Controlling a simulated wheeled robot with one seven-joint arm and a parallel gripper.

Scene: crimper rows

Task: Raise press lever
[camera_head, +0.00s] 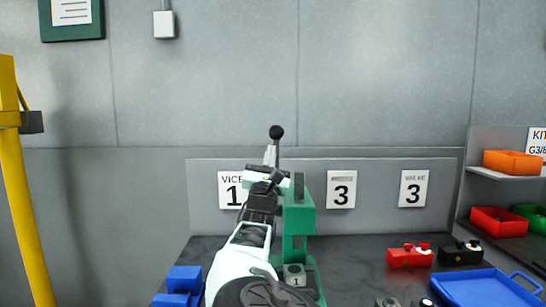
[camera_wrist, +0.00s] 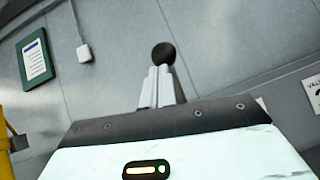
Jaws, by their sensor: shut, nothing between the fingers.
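The green press (camera_head: 299,222) stands on the dark bench, partly hidden behind my arm. Its lever shows as a black ball knob (camera_head: 276,132) high above the press body; most of the rod is hidden. The knob also shows in the wrist view (camera_wrist: 163,55), just past the fingertips. My gripper (camera_head: 270,156) is shut and empty, with its pale fingers together and just below the knob in the picture. The fingers also show in the wrist view (camera_wrist: 160,86). I cannot tell whether they touch the lever.
Blue blocks (camera_head: 180,284) lie to the left. Red (camera_head: 409,256) and black (camera_head: 460,254) blocks and a blue tray (camera_head: 487,289) are to the right. A yellow post (camera_head: 24,200) stands far left. A grey panel (camera_head: 384,220) backs the bench.

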